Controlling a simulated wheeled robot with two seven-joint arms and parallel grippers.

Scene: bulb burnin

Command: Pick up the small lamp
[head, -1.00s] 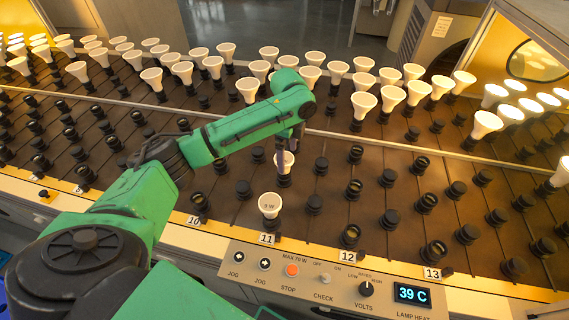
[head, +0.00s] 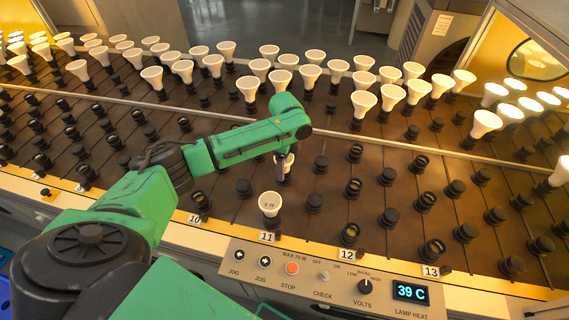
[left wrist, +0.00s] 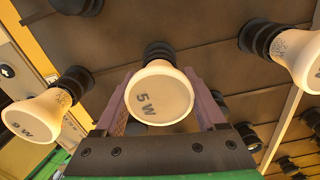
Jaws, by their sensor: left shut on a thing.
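The small lamp, a white cone-shaped bulb marked 5 W (left wrist: 158,95), sits between my left gripper's two mauve fingers (left wrist: 163,108) in the left wrist view. The fingers are shut on its sides. A black base or socket shows behind it; I cannot tell whether it is still seated there. In the head view the lamp (head: 288,160) is partly hidden by my left gripper (head: 282,168), just behind the row numbered 11. My right gripper is not in view.
A 9 W lamp (head: 269,204) stands close in front at number 11. Empty black sockets (head: 320,163) surround it. Many larger lamps (head: 281,80) stand in rows behind. A control panel (head: 320,280) reading 39 C lies along the front edge.

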